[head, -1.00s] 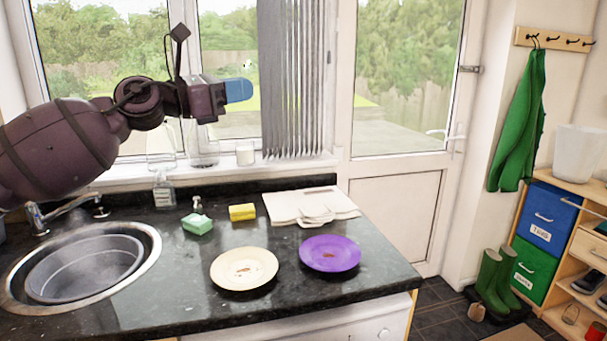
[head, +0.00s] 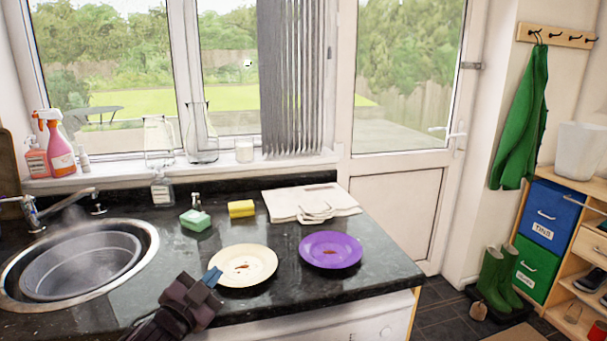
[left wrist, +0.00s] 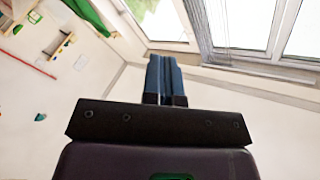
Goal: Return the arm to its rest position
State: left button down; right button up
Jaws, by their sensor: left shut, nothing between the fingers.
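My left gripper (head: 212,277) shows in the head view at the bottom, left of centre. It is low at the front of the counter, with its blue fingertips by the lower left rim of the cream plate (head: 243,281). I cannot tell whether the fingertips touch the plate. In the left wrist view the blue fingers (left wrist: 166,80) are together with nothing between them, and the wall, window and door side of the room lie beyond. My right gripper is not in view.
A purple plate (head: 330,265), a yellow sponge (head: 241,209), a green sponge (head: 195,220) and a folded cloth (head: 290,203) lie on the dark counter (head: 390,272). The sink (head: 148,262) with a grey basin (head: 80,278) is at the left. Bottles (head: 60,160) stand on the sill.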

pick_arm(q)
jog(key=s+a+f+n+g+y, duration=0.3)
jog(key=s+a+f+n, duration=0.1)
jog(key=s+f, duration=1.1)
jog(key=s+a+f+n+g+y+b, duration=0.1)
jog(key=s+a+f+n+g+y, duration=0.2)
jog(key=s+f, duration=1.1)
jog(key=s+a+n, duration=0.1)
jog(key=a+n, duration=0.1)
jog(key=n, duration=0.1)
jog(key=shift+s+a+f+g, duration=0.15)
jog(key=shift+s+f+g, duration=0.05)
jog(key=shift+f+g, duration=0.2)
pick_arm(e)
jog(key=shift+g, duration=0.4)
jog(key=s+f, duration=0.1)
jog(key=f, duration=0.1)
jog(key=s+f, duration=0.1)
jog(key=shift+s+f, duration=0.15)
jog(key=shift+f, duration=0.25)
